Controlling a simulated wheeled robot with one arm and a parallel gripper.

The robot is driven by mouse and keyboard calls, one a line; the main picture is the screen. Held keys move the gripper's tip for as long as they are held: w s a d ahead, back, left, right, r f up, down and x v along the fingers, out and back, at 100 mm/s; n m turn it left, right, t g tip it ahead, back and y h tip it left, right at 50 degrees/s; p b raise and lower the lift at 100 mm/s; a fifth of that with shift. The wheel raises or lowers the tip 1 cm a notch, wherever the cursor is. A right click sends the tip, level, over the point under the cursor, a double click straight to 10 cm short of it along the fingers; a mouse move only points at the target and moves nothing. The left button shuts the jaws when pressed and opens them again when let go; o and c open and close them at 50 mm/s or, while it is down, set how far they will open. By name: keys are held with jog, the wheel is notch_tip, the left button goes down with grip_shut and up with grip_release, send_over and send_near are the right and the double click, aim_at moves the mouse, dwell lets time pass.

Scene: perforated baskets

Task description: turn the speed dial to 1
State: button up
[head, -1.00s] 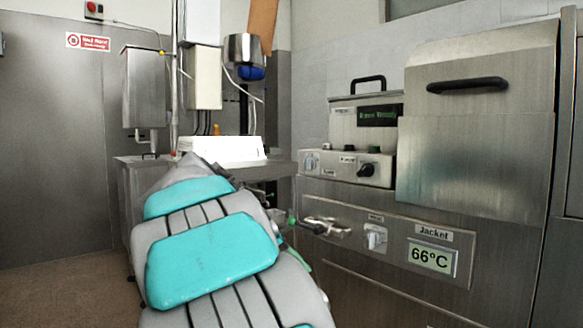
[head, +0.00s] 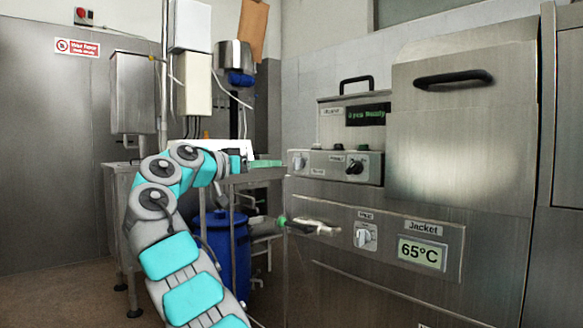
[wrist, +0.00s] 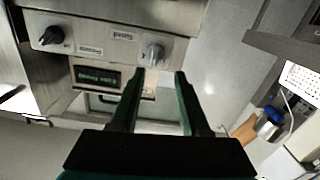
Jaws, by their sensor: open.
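The control panel (head: 325,172) on the steel machine carries a silver dial (head: 299,161) at its left end and a black dial (head: 356,165) to the right. In the wrist view the picture is upside down; the silver dial (wrist: 153,54) has a label beside it that seems to read Speed. The number it points to is too small to read. My gripper (wrist: 159,74) is open and empty, its green fingertips just short of the silver dial, roughly either side of it. In the head view my gripper (head: 280,163) points right, toward that dial, apparently not touching it.
A lower panel has another silver dial (head: 366,236), a Jacket display (head: 422,252) showing 65°C and a projecting metal handle (head: 315,227). A large hood with a black handle (head: 454,78) stands right of the dials. A blue drum (head: 228,250) stands behind my arm.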

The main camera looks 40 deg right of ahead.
aim_at(294, 163)
jog(key=shift+m, duration=0.7)
jog(key=d+p, duration=0.1)
jog(key=d, duration=0.7)
jog(key=shift+d, duration=0.2)
grip_shut()
